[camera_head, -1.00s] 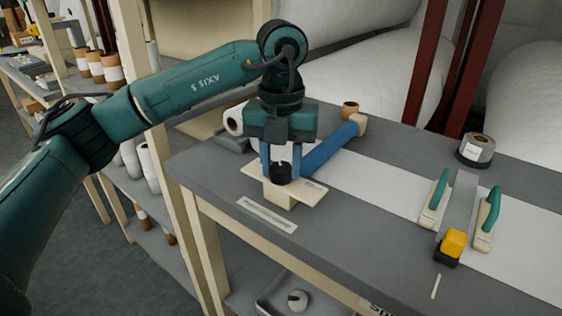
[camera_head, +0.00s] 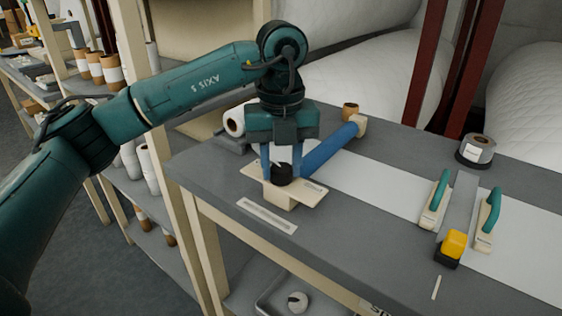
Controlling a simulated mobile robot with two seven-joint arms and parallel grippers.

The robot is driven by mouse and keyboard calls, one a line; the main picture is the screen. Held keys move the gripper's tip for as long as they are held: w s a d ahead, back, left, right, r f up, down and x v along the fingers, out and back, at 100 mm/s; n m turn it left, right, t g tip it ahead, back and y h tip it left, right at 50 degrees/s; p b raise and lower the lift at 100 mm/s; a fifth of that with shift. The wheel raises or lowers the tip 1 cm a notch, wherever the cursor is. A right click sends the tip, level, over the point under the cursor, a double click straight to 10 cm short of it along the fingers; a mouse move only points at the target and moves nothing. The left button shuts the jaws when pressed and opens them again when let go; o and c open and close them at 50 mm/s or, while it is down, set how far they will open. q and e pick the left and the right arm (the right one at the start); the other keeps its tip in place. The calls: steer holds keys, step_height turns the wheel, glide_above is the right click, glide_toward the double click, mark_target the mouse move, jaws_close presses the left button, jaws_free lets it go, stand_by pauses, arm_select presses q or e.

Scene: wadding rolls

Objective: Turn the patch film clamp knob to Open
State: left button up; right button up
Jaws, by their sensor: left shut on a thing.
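The clamp knob (camera_head: 282,174) is a black round knob with a small light pointer mark on its top. It sits on a cream clamp plate (camera_head: 311,190) at the front left of the grey table. My left gripper (camera_head: 281,170) points down over it, its blue fingers on either side, shut on the knob. The lettering on the plate is too small to read. A blue roll (camera_head: 330,147) lies right behind the gripper, with pale film running to the right. My right gripper is not in view.
Two green-handled tools (camera_head: 436,203) and a yellow-and-black block (camera_head: 453,246) stand on the table at right. A grey tape roll (camera_head: 475,150) lies behind them. A white roll (camera_head: 233,121) is at the back left. The table's front edge is close to the clamp.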

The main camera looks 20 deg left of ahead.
mark_target(281, 167)
arm_select(q)
steer(key=o, duration=1)
steer(key=shift+r, duration=0.1)
step_height(281, 167, up, 13)
steer(key=p, duration=0.2)
